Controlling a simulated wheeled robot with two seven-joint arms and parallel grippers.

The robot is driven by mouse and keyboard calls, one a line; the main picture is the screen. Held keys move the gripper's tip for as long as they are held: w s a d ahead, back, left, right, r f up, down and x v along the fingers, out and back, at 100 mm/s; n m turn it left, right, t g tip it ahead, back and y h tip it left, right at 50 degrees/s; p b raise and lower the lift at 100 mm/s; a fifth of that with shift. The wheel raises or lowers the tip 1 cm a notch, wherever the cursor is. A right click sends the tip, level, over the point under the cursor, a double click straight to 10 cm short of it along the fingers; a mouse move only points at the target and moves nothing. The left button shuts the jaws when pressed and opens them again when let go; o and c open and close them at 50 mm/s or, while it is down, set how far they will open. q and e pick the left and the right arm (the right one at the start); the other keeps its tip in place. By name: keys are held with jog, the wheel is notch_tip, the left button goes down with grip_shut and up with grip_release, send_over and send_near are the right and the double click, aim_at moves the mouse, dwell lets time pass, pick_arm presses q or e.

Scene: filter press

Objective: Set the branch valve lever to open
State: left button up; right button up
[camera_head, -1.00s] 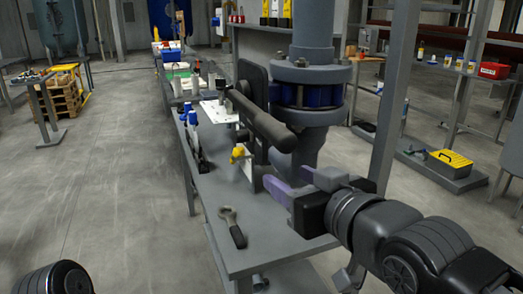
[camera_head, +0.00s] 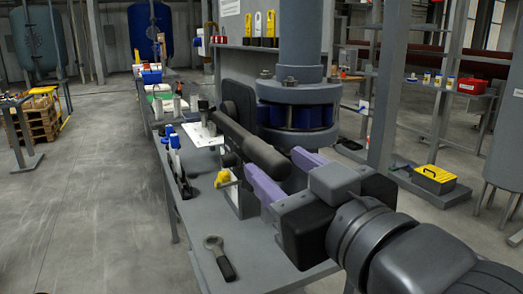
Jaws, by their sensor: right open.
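A thick dark grey bar (camera_head: 252,145) with a rounded end sticks out toward me from beside a dark upright plate (camera_head: 239,98) on the bench; it looks like a lever, but I cannot tell for sure that it is the branch valve's. A small yellow handle (camera_head: 225,178) sits lower, on the left side of a pale upright panel. My right gripper (camera_head: 275,161) is open, its two purple fingers apart, with the near end of the dark bar appearing between or just behind their tips. Contact cannot be made out. My left gripper is out of view.
A grey bench (camera_head: 197,205) carries a wrench (camera_head: 219,258) at its near end and blue-capped items (camera_head: 173,147) along its left edge. A large flanged pipe (camera_head: 302,75) rises behind the bar. Open floor lies left.

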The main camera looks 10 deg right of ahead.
aim_at(261, 153)
jog(key=x, duration=0.6)
jog(key=shift+w+p, duration=0.1)
jog(key=shift+p, duration=0.2)
jog(key=shift+c, duration=0.2)
grip_shut()
dwell(0.9)
